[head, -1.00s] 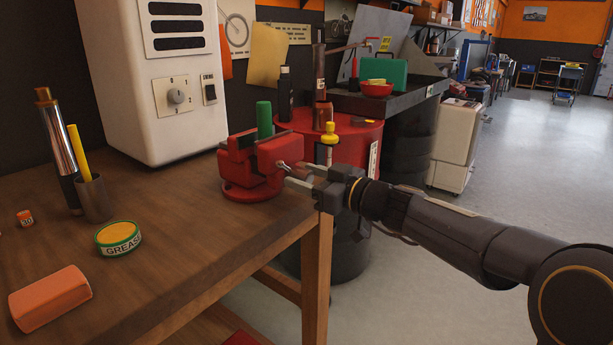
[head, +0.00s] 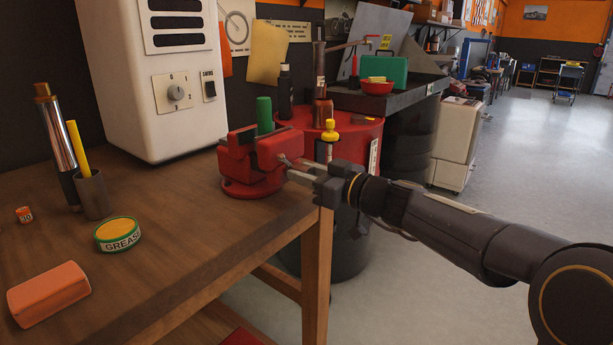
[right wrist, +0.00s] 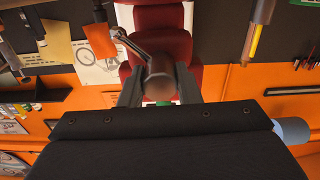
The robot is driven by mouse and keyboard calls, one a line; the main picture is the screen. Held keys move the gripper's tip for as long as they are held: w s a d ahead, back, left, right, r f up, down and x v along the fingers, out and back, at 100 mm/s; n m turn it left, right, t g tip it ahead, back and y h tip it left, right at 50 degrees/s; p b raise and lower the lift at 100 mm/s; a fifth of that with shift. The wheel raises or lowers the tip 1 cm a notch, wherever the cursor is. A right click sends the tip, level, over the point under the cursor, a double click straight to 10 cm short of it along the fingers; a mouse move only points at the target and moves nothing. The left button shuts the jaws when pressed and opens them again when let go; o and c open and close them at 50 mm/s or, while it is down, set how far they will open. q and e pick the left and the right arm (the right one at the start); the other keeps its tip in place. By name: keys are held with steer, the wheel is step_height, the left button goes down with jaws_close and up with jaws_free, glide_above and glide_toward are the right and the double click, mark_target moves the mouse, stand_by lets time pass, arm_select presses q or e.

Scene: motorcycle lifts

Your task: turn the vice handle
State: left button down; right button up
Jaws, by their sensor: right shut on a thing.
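The red vice (head: 255,165) is fixed at the far right corner of the wooden workbench, with a green cylinder (head: 264,116) upright at its jaws. Its metal handle (right wrist: 133,45) slants across the red body in the right wrist view and ends in a brown knob (right wrist: 160,78). My right gripper (head: 302,176) reaches the vice from the right. In the right wrist view its fingers (right wrist: 160,92) are on either side of the knob, shut on the handle. In the head view the fingers hide most of the handle. My left gripper is out of view.
The workbench (head: 170,235) holds a grease tin (head: 117,235), an orange block (head: 48,295), a metal cup (head: 93,196) and a white machine (head: 155,90). A red drum (head: 350,140) stands behind the vice. Open floor (head: 470,240) lies to the right.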

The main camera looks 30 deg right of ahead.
steer(key=m+b, duration=0.3)
steer(key=shift+f, duration=0.2)
steer(key=shift+m+b, duration=0.5)
steer(key=shift+m, duration=0.4)
steer(key=m+b, duration=0.1)
steer(key=m, duration=0.1)
steer(key=shift+r+m, duration=0.1)
steer(key=shift+m, duration=0.2)
steer(key=m+b, duration=0.1)
steer(key=m, duration=0.3)
steer(key=shift+m, duration=0.3)
steer(key=m, duration=0.2)
steer(key=shift+m, duration=0.3)
steer(key=m, duration=0.2)
steer(key=shift+m, duration=0.4)
steer(key=m+p, duration=0.1)
steer(key=m, duration=0.2)
steer(key=shift+m, duration=0.4)
steer(key=m+p, duration=0.1)
steer(key=m, duration=0.2)
steer(key=shift+w+m+p, duration=0.1)
steer(key=shift+m+p, duration=0.2)
steer(key=m+p, duration=0.2)
steer(key=m, duration=0.2)
steer(key=shift+m+p, duration=1.15)
steer(key=shift+m, duration=0.95)
